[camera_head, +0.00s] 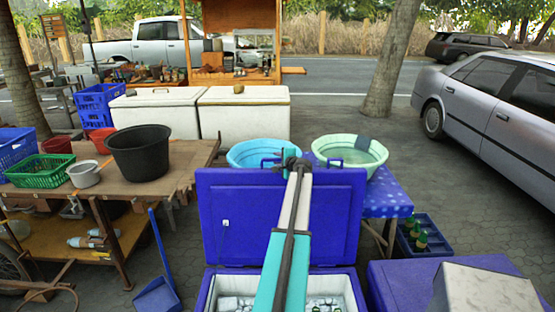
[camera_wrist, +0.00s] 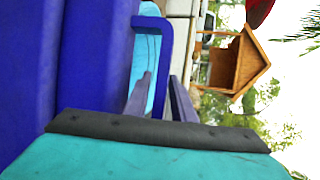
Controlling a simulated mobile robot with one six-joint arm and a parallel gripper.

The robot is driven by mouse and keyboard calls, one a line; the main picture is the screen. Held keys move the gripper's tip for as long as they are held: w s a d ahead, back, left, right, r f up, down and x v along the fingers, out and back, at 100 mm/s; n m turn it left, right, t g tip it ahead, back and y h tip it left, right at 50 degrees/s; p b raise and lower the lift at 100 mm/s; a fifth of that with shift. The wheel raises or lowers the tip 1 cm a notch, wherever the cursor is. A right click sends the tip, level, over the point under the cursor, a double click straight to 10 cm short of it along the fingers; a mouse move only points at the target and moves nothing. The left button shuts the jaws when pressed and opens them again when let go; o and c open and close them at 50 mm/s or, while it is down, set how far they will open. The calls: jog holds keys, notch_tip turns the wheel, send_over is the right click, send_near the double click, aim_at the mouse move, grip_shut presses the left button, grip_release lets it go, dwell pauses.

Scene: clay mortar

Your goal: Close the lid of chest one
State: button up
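The open blue chest stands in front of me, with its lid (camera_head: 225,240) raised upright and white contents inside its white-lined tub (camera_head: 345,290). My gripper (camera_head: 292,162) is at the top edge of the lid, between two blue handle loops. In the wrist view my gripper (camera_wrist: 160,92) shows two dark fingers apart. A blue handle (camera_wrist: 166,45) of the lid is close ahead of and partly between them; I cannot tell if they touch it. My arm hides part of the lid and tub. No label shows which chest is chest one.
A second blue chest (camera_head: 395,285), shut, stands right with a pale box (camera_head: 485,292) on it. Two basins, light blue (camera_head: 262,152) and green (camera_head: 375,160), stand behind the lid. A wooden table (camera_head: 180,165) is left, a blue dustpan (camera_head: 157,297) beside the chest.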

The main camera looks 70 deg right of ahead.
grip_shut()
jog(key=shift+a, duration=0.1)
